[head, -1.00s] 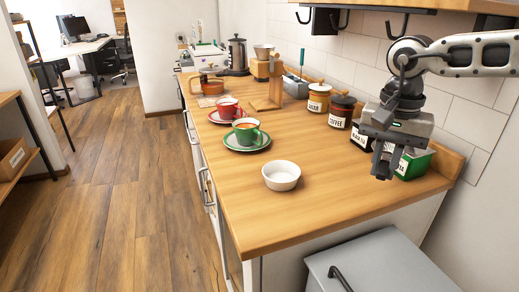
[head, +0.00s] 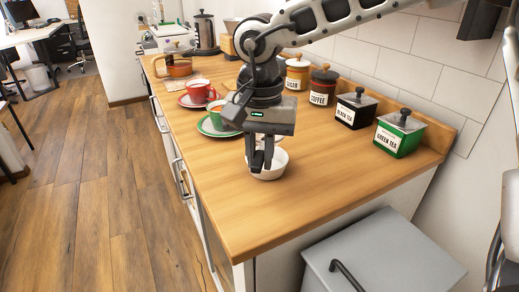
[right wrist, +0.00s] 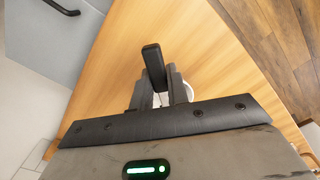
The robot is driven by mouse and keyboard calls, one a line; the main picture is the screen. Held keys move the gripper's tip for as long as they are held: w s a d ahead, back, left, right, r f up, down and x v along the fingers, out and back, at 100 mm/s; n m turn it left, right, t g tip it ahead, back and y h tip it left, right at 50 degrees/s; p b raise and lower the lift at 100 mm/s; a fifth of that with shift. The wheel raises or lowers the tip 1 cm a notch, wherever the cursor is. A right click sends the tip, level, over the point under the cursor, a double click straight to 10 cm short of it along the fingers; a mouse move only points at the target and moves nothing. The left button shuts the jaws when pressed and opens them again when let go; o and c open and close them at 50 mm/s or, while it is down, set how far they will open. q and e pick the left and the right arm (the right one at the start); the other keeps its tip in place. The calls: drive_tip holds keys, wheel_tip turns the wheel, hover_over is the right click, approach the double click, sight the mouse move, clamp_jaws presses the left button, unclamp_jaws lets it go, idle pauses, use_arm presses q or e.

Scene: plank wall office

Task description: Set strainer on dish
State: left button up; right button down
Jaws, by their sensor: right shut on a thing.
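My right gripper (head: 258,165) is low at the front of the counter, right in front of the small white dish (head: 278,168) in the head view, hiding part of it. It is shut on a dark bar that looks like the strainer's handle (right wrist: 153,65), which sticks up between the fingers in the right wrist view. The strainer's bowl cannot be made out; the gripper hides it. A bit of white, likely the dish (right wrist: 188,92), shows beside the fingers. I cannot tell whether the strainer touches the dish. My left gripper is not in view.
A green cup (head: 217,117) and a red cup (head: 200,92) stand on saucers behind the gripper. Several canisters, including black tea (head: 355,109) and green tea (head: 398,134), line the wall. The counter front (head: 300,210) is clear; a grey cabinet (head: 385,255) stands below.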

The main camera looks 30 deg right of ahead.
drive_tip(key=shift+f+b, duration=1.5)
drive_tip(key=shift+f, duration=0.95)
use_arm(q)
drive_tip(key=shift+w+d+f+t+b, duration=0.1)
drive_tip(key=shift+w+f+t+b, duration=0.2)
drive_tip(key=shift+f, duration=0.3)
use_arm(e)
drive_tip(key=shift+f, duration=0.1)
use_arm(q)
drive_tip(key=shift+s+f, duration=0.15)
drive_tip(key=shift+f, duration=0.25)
use_arm(e)
drive_tip(key=shift+f, duration=0.2)
drive_tip(key=c, duration=1.3)
unclamp_jaws()
wheel_tip(320, 180, up, 15)
drive_tip(key=shift+r+p, duration=0.1)
drive_tip(key=shift+p, duration=0.55)
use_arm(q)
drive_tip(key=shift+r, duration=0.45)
use_arm(e)
drive_tip(key=shift+r, duration=0.4)
